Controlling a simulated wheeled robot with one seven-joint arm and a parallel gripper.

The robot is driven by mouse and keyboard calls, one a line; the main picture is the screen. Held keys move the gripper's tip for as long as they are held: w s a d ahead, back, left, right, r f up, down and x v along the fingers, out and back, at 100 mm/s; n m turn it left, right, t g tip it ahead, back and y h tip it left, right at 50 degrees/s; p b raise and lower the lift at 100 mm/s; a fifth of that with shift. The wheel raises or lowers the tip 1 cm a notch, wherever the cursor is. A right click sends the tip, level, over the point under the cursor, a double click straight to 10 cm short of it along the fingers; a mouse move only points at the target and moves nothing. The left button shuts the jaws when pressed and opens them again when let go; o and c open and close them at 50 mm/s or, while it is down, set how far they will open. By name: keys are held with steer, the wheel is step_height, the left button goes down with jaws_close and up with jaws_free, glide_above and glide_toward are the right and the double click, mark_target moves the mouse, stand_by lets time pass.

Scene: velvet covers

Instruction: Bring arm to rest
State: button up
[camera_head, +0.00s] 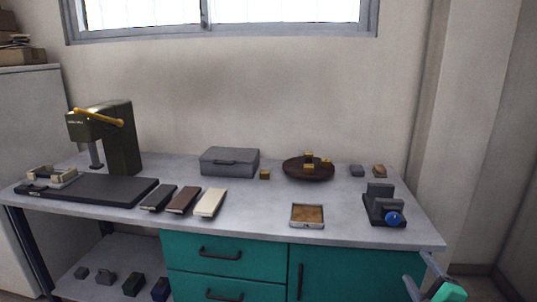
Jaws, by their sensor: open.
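My gripper (418,270) shows at the bottom right corner, in front of the workbench's right front edge. Its grey fingers are spread apart with nothing between them, and a green part shows beside them. Most of my arm is out of frame. The workbench (262,210) has a grey top and teal drawers and door below. My gripper appears apart from everything on the bench top.
A dark press (118,138) with a yellow handle stands at the left by a black mat (95,190). Three covers (183,200), a grey case (230,161), a brown bowl (305,173), a small tray (307,224) and a clamp (382,208) occupy the top. A wall rises behind.

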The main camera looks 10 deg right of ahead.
steer(key=w+a+r+n+g+y+p, duration=0.1)
steer(key=w+a+n+g+y+p, duration=0.2)
steer(key=a+n, duration=0.55)
steer(key=a+r+n+g+y+p, duration=0.1)
steer(key=a+n+g+y+p, duration=0.35)
steer(key=a, duration=0.65)
steer(key=s+a+r+n+g+h+p, duration=0.2)
steer(key=s+a+r+n+g+p, duration=0.1)
steer(key=s+a+r+n+p, duration=0.1)
steer(key=s+a+r+n+g+h+p, duration=0.2)
steer(key=s+a+r+n+p, duration=0.3)
steer(key=s, duration=0.4)
steer(key=shift+s+a+r+n+g+p, duration=0.25)
steer(key=shift+a+n+g+p, duration=0.35)
steer(key=shift+a+n, duration=0.45)
steer(key=shift+d, duration=0.2)
steer(key=shift+c, duration=0.3)
